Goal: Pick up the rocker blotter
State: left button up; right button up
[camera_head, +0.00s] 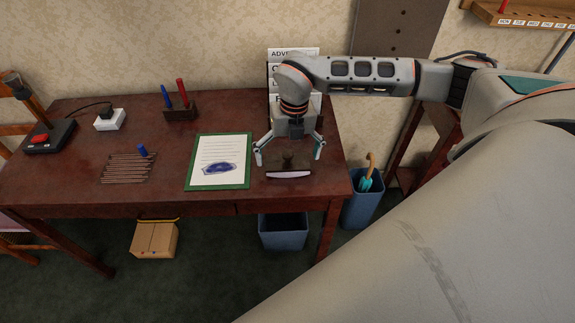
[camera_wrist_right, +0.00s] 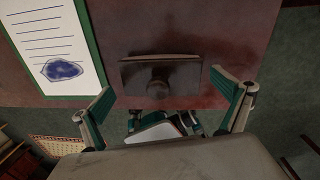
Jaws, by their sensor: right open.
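The rocker blotter (camera_head: 288,174) sits on the dark red desk, near its front right. It has a brown top with a round knob and a pale curved underside. In the right wrist view the blotter (camera_wrist_right: 160,75) lies ahead of the fingers, with its knob facing the camera. My right gripper (camera_head: 289,154) is open above the blotter, one finger on each side of it. In the right wrist view the open gripper (camera_wrist_right: 167,112) shows no contact with the blotter. My left gripper is not in view.
A green-bordered sheet (camera_head: 245,160) with a blue blot lies left of the blotter. A blue bin (camera_head: 283,235) is below the desk's front edge.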

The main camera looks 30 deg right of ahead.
aim_at(288, 153)
jog(key=shift+f, duration=0.45)
jog(key=c, duration=1.6)
jog(key=shift+s, duration=0.1)
jog(key=shift+c, duration=1.1)
jog(key=shift+s+f, duration=0.1)
jog(key=shift+r, duration=0.4)
jog(key=shift+c, duration=1)
jog(key=r, duration=0.6)
jog(key=r+p, duration=0.1)
jog(key=r, duration=1.1)
jog(key=shift+w+r+p, duration=0.2)
jog(key=shift+w+p, duration=0.05)
jog(key=shift+p, duration=0.05)
jog(key=c, duration=0.4)
jog(key=shift+r, duration=0.6)
